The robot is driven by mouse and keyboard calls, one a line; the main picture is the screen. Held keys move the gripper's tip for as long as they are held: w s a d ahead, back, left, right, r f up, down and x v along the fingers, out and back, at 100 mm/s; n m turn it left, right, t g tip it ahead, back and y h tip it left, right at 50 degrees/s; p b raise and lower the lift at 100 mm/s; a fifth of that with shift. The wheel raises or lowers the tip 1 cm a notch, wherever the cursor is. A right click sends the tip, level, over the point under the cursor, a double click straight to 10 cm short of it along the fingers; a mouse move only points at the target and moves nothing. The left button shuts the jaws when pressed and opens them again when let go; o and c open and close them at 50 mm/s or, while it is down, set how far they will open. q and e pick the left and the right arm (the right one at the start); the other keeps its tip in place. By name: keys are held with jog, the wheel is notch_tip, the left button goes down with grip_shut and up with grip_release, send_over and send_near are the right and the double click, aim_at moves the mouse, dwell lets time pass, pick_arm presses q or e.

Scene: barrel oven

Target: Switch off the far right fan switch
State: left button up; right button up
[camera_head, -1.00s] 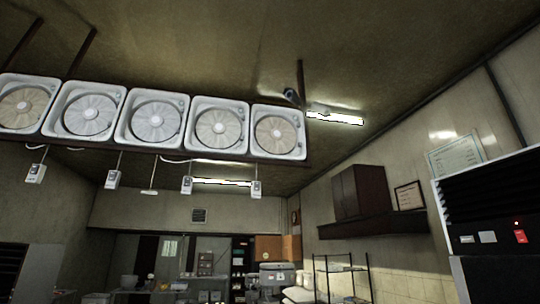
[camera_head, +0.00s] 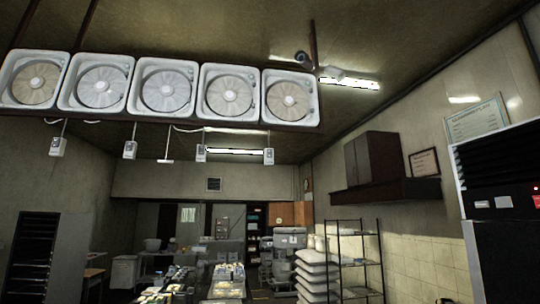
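A row of several square white fans hangs from the ceiling on a dark beam across the upper left and middle. The far right fan (camera_head: 290,98) is at the right end of the row. Small white switch boxes hang on cords below the fans. The far right switch (camera_head: 268,156) hangs below the left part of the far right fan, and another switch (camera_head: 201,153) hangs to its left. Whether the switches are on or off is too small to tell. Neither of my grippers is in view.
A table with many small items (camera_head: 228,289) stands low in the middle. A wire shelf (camera_head: 352,263) and stacked white sacks (camera_head: 318,268) stand right of it. A tall dark machine (camera_head: 510,240) is at the right edge, a dark rack (camera_head: 32,258) at the left.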

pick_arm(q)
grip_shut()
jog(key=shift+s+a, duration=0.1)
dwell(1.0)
